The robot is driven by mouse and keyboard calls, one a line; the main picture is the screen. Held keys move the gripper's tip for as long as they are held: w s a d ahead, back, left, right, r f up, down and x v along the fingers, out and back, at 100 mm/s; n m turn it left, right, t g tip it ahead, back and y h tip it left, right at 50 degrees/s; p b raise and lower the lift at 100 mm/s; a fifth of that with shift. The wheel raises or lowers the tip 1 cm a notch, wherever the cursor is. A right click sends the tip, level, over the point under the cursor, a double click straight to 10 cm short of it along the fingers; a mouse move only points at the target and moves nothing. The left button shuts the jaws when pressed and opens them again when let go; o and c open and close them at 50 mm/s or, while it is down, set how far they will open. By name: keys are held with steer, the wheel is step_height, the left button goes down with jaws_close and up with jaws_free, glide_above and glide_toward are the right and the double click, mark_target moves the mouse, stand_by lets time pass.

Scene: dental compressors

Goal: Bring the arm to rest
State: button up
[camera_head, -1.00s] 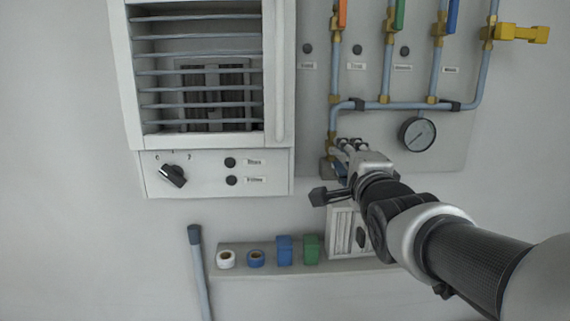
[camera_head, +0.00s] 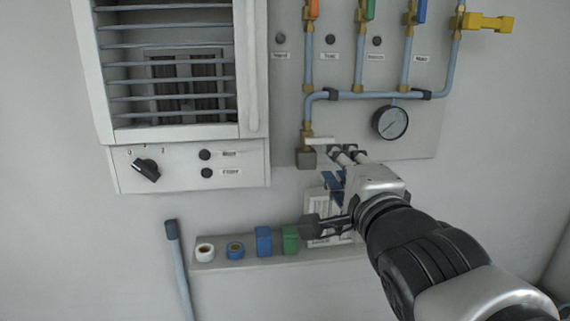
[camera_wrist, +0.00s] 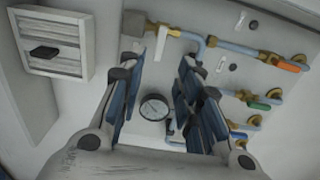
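My gripper (camera_head: 338,172) is in front of the wall in the head view, below the pipe panel and left of and below the round gauge (camera_head: 390,122). In the wrist view its two blue-padded fingers (camera_wrist: 158,88) stand apart with nothing between them. The gauge (camera_wrist: 154,107) shows beyond the gap. My arm reaches in from the lower right of the head view, bent at the wrist. The gripper partly hides a white slatted box (camera_head: 320,203) behind it.
A grilled cabinet with a black knob (camera_head: 145,170) is at left. Valves with orange, green, blue (camera_head: 421,11) and yellow (camera_head: 486,22) handles line the panel. A shelf (camera_head: 220,266) holds tape rolls and blue and green blocks. A pipe (camera_head: 180,270) leans below left.

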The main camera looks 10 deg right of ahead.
steer(key=s+f+n+g+h+b, duration=0.15)
steer(key=s+f+n+g, duration=0.3)
steer(key=f, duration=0.55)
steer(key=s+f+n+g+b, duration=0.25)
steer(key=s+f+n, duration=0.25)
steer(key=f, duration=0.5)
steer(key=s+a+f+n+g+y+b, duration=0.1)
steer(key=s+f+n+g, duration=0.5)
steer(key=s+f+n, duration=0.2)
steer(key=s+f, duration=0.2)
steer(key=s, duration=0.2)
steer(key=shift+s+a+f+n, duration=0.3)
steer(key=shift+s+n, duration=0.05)
steer(key=shift+s, duration=0.05)
steer(key=shift+y, duration=0.25)
steer(key=shift+c, duration=0.3)
